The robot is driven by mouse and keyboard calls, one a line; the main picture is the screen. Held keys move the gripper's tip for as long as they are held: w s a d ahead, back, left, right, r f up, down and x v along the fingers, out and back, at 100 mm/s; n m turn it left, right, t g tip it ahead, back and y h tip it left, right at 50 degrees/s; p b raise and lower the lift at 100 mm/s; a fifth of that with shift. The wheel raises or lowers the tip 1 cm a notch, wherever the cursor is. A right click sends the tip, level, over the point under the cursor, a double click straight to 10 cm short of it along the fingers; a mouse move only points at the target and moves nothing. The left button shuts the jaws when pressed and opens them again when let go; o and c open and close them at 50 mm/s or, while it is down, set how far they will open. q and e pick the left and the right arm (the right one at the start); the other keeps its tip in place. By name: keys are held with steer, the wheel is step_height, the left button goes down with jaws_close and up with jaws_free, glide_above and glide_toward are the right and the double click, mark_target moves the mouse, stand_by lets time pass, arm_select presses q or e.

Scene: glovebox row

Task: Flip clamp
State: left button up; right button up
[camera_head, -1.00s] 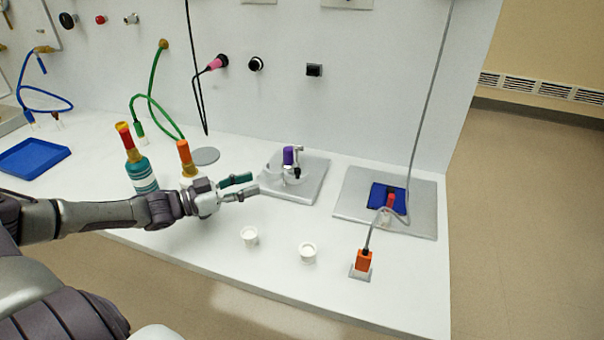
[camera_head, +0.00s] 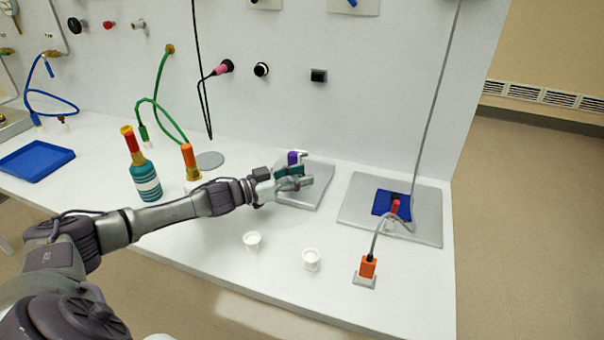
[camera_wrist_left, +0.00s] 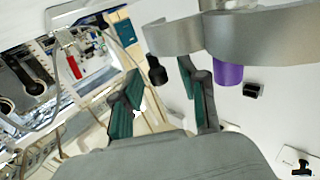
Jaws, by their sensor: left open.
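A clamp with a purple part (camera_head: 293,157) and a metal arm stands on a grey plate (camera_head: 316,188). My left gripper (camera_head: 304,176) is in front of it and hides most of its lower part. In the left wrist view the clamp's bare metal arm (camera_wrist_left: 180,36) is close, with a black tip (camera_wrist_left: 156,70) and the purple part (camera_wrist_left: 228,70). The open green-padded fingers of my left gripper (camera_wrist_left: 158,84) lie either side of the black tip in the picture. Whether they touch the clamp I cannot tell. My right gripper is out of view.
A second grey plate (camera_head: 427,220) with a blue pad and red-topped part stands to the right. Two white cups (camera_head: 252,240) and an orange plug (camera_head: 367,267) are on the front table. A teal bottle (camera_head: 147,185) and an orange-topped bottle (camera_head: 190,163) stand near my left arm.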

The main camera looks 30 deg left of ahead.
arm_select(q)
steer(key=shift+w+d, duration=0.2)
steer(key=shift+w, duration=0.1)
jaws_close()
